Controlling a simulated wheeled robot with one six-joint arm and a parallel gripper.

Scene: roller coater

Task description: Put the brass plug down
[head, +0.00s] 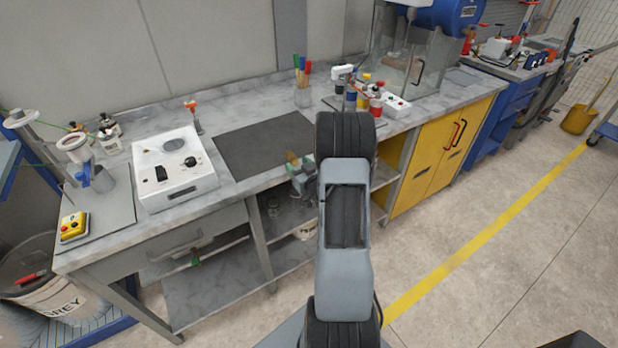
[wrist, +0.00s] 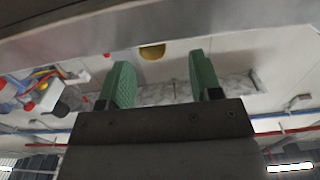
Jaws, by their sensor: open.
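The wrist view is upside down. In it, a small rounded brass-coloured piece (wrist: 152,52), likely the brass plug, shows at the edge of the grey surface, apart from both fingers and in line with the gap between them. Part of it is hidden. My gripper (wrist: 163,72) is open, its two green fingers wide apart with nothing between them. In the head view my gripper (head: 295,160) is low at the front edge of the dark mat (head: 262,143), partly hidden by my arm. I cannot make out the plug clearly there.
A white device (head: 174,168) stands left of the mat. A pen cup (head: 302,96) and several coloured bottles (head: 363,95) stand behind and to the right. An orange-topped tool (head: 193,114) stands behind the device. The mat's left and middle are clear.

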